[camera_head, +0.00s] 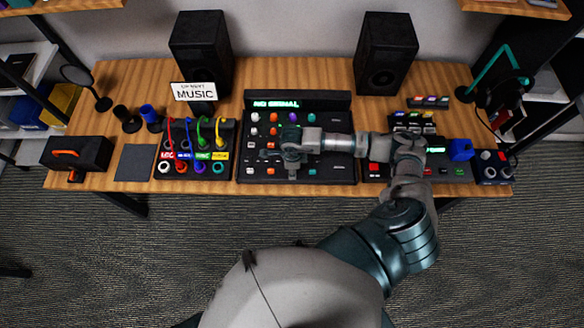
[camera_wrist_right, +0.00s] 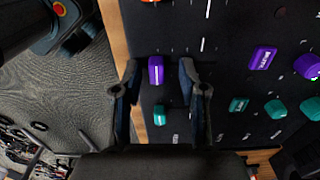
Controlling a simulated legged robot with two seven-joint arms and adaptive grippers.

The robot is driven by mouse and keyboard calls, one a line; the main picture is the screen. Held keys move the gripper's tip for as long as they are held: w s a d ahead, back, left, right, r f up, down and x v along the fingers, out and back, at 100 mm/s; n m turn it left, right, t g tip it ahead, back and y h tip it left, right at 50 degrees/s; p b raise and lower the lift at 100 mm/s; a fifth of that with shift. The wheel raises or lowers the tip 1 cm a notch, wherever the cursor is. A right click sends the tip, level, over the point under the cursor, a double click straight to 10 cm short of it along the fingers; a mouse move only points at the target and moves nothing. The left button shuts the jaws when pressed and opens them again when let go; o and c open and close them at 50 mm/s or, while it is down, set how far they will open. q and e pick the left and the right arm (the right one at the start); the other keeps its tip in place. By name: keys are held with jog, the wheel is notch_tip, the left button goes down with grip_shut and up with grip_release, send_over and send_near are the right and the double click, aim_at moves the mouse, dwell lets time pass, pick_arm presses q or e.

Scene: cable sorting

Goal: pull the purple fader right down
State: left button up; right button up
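The dark mixer console (camera_head: 330,175) lies in the middle of the desk. My right gripper (camera_head: 291,158) is over its middle, pointing down, and hides part of the controls. In the right wrist view, a small purple fader cap (camera_wrist_right: 155,70) with a pale line stands between the two open fingers. Gaps show on both sides of the cap, with the wider gap on the right. I cannot tell how far above the panel the fingertips are. A teal cap (camera_wrist_right: 160,115) sits below the purple one, also between the fingers. My left gripper is not in view.
Purple knobs (camera_wrist_right: 262,58) and teal knobs (camera_wrist_right: 276,109) stand to the right of the fingers in the wrist view. A cable box (camera_head: 195,170) with coloured plugs stands left of the console. Two speakers (camera_head: 202,50) stand behind. The desk's front edge (camera_head: 240,190) is close.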

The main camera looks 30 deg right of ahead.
notch_tip(320, 180, up, 12)
dwell(0.6)
jog(key=shift+d+f, duration=0.1)
